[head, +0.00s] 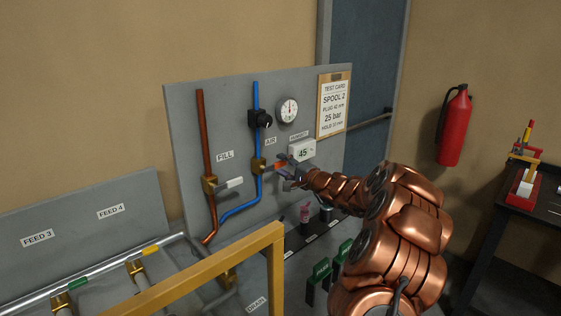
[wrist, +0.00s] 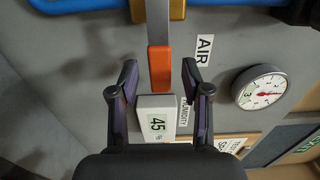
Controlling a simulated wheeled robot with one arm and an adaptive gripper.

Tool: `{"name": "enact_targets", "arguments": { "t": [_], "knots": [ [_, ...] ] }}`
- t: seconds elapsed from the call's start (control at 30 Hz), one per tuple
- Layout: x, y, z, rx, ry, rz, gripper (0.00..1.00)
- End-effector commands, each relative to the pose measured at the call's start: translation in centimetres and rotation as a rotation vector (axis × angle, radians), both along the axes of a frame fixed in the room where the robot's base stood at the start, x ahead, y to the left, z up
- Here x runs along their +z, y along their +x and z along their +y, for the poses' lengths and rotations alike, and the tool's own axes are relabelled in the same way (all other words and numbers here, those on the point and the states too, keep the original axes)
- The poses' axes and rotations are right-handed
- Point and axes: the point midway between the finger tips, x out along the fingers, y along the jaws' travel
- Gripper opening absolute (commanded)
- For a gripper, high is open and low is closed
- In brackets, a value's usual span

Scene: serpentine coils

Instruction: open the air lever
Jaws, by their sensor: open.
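The air lever (head: 279,168) is an orange-gripped handle on the brass valve (head: 258,166) of the blue pipe. It points right, across the pipe. In the wrist view its orange grip (wrist: 160,68) sits on a flat grey metal bar, with the AIR label (wrist: 204,50) to its right. My gripper (head: 287,173) is at the handle's end in the head view. In the wrist view my gripper (wrist: 160,72) is open, with one finger on each side of the orange grip and visible gaps on both sides. My gripper partly hides the handle's end in the head view.
The humidity display (head: 302,150) reading 45 is close beside my gripper. A pressure gauge (head: 288,110) and black knob (head: 262,119) are above. The white FILL lever (head: 233,183) on the copper pipe is to the left. A yellow frame (head: 200,275) stands in front.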

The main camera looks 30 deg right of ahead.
Motion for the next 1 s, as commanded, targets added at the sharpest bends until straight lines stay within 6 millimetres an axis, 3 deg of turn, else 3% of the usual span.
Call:
{"name": "enact_targets", "arguments": {
  "t": [0.2,0.53,1.0],
  "knots": [
    [0.0,1.3,0.2,0.000,0.000,0.001,0.48],
    [0.0,1.6,0.2,-0.001,0.000,-0.001,0.48],
    [0.0,1.6,0.2,-0.001,0.000,-0.001,0.00]
  ]
}}
